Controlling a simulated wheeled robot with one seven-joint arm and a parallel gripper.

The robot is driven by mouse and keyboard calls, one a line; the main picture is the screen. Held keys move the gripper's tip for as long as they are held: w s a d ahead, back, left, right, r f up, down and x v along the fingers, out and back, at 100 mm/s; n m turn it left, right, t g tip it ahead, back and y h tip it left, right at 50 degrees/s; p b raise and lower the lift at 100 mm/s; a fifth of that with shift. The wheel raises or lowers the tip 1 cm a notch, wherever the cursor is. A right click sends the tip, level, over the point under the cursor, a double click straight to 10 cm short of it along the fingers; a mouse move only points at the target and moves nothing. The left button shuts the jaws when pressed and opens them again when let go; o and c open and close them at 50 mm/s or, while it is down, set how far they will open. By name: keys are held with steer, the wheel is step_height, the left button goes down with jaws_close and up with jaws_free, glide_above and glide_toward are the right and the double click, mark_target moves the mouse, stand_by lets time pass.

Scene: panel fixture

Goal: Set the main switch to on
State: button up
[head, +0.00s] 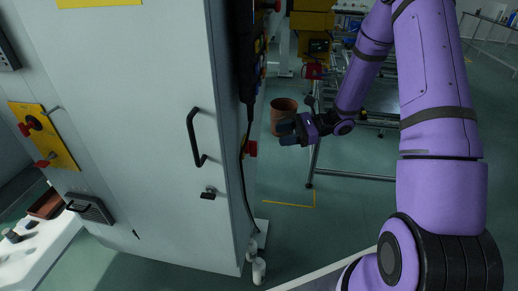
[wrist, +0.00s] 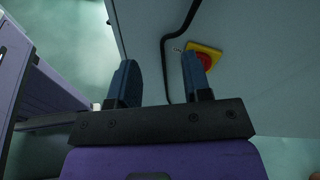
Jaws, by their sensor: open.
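A red knob on a yellow plate (wrist: 206,58) is on the grey panel face in the wrist view, partly behind my right finger. It is probably the main switch; its set position is too small to read. In the head view a red part (head: 251,149) shows on the cabinet's narrow right side, seen edge-on. My gripper (head: 283,132) is to the right of that side, apart from the red part. In the wrist view my gripper (wrist: 158,75) has its two blue fingers spread, with nothing between them.
A black cable (wrist: 166,60) hangs down the panel beside the yellow plate. The cabinet front (head: 150,130) has a black handle (head: 196,138). A yellow plate (head: 43,137) with two red knobs is at far left. A brown bin (head: 283,112) stands behind my gripper.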

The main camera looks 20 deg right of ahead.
mark_target(252, 149)
steer(key=w+d+f+m+t, duration=0.1)
steer(key=d+f+m+t, duration=0.15)
steer(key=f, duration=0.25)
steer(key=w+d+f+m+t, duration=0.2)
steer(key=f+m+t, duration=0.1)
steer(key=f+m, duration=0.15)
steer(key=x, duration=1.1)
steer(key=shift+f, duration=0.45)
steer(key=shift+s+a, duration=0.1)
jaws_close()
